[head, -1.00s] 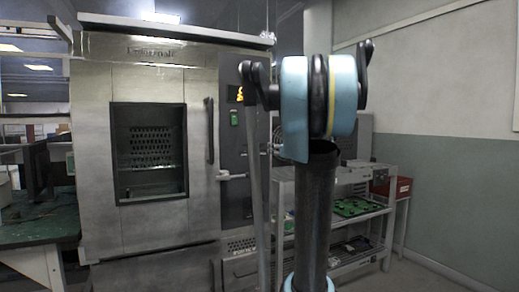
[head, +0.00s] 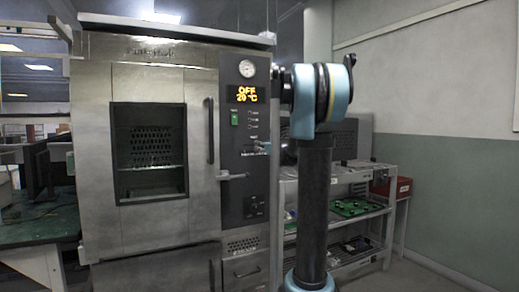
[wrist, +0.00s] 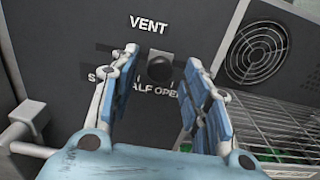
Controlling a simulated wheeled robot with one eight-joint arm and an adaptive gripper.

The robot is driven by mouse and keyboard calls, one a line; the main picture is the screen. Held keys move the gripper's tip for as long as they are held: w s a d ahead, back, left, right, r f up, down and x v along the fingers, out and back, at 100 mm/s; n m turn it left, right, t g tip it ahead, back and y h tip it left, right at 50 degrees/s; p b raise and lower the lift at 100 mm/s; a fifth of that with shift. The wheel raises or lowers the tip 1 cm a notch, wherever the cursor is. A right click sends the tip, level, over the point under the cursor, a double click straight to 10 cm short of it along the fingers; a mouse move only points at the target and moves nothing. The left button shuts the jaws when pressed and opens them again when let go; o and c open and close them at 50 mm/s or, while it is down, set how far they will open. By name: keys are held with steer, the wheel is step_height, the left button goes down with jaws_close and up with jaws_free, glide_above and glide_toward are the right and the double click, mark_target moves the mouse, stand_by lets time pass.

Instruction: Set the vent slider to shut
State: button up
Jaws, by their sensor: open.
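The vent slider knob (wrist: 160,69) is a dark round knob below the white word VENT in the wrist view. White lettering below it is partly hidden, but "HALF OPEN" is mostly readable near the right finger. My gripper (wrist: 161,57) is open, with one blue-padded finger on each side of the knob. The knob shows in the gap between the fingertips; I cannot tell whether either finger touches it. In the head view, the oven's dark control panel (head: 245,186) is mostly visible, while my arm covers the area just right of it.
The steel oven (head: 90,150) has a closed windowed door. A wire shelf (head: 352,217) with green boards stands right. A fan grille (wrist: 257,55) lies right of my gripper. A green bench (head: 38,226) stands left.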

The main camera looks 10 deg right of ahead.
steer(key=shift+x, duration=1.7)
steer(key=shift+d, duration=0.1)
jaws_close()
